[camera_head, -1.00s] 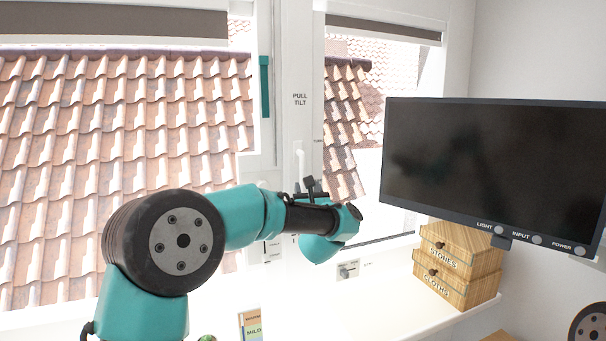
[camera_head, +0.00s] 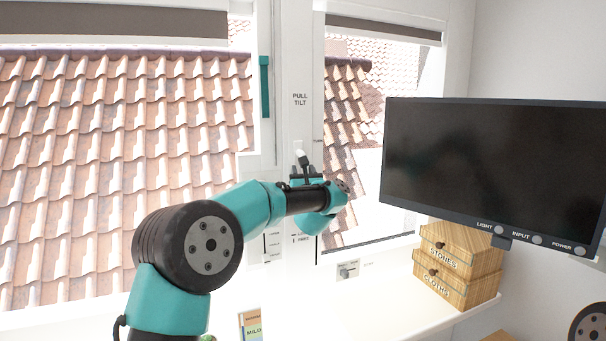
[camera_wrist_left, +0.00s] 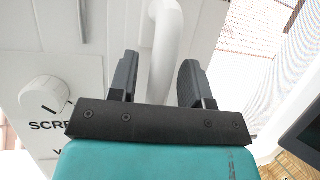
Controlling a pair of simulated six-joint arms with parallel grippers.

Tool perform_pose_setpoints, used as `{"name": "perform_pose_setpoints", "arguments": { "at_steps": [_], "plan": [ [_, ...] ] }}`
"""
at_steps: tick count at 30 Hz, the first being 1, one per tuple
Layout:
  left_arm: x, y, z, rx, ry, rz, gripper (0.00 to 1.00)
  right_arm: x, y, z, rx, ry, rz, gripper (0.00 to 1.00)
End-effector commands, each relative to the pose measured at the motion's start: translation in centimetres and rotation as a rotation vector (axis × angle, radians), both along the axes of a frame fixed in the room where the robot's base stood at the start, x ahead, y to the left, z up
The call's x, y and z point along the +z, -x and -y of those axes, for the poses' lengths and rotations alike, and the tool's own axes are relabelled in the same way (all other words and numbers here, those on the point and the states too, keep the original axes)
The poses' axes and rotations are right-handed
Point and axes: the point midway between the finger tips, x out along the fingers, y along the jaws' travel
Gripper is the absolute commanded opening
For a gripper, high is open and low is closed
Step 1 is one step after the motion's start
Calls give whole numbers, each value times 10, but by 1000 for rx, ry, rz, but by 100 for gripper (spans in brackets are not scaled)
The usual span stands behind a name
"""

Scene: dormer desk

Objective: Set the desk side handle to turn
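The white window handle (camera_head: 298,146) is on the frame post between the two panes, below the "PULL TILT" label. Its upper end shows in the head view; my left gripper (camera_head: 304,161) and arm hide its lower part. In the left wrist view the handle (camera_wrist_left: 166,45) is a curved white bar running down between the two dark fingers of my left gripper (camera_wrist_left: 157,82). The fingers are apart, with a gap seen on each side of the bar. I cannot tell whether either touches it. My right gripper is not in view.
A white knob (camera_wrist_left: 43,97) marked "SCRE..." is left of the fingers in the wrist view. A black monitor (camera_head: 480,170) stands at right, above wooden drawers (camera_head: 455,262). A small knob plate (camera_head: 347,271) is below the window. A teal strip (camera_head: 265,87) hangs left of the post.

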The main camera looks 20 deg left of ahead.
Motion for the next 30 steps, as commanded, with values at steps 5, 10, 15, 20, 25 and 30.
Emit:
{"name": "perform_pose_setpoints", "arguments": {
  "at_steps": [5, 10, 15, 20, 25, 30],
  "plan": [
    [0, 0, 0, 0, 0, 0, 27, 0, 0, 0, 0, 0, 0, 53],
    [0, 0, 0, 0, 0, 0, 11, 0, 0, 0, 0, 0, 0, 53],
    [0, 0, 0, 0, 0, 0, 0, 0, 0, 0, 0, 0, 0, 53],
    [0, 0, 0, 0, 0, 0, 0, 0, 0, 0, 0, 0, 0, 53],
    [0, -1, 3, -3, 3, 3, 0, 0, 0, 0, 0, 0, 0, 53],
    [0, -5, 17, -19, 23, 17, 0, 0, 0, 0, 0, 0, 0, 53]
  ]
}}
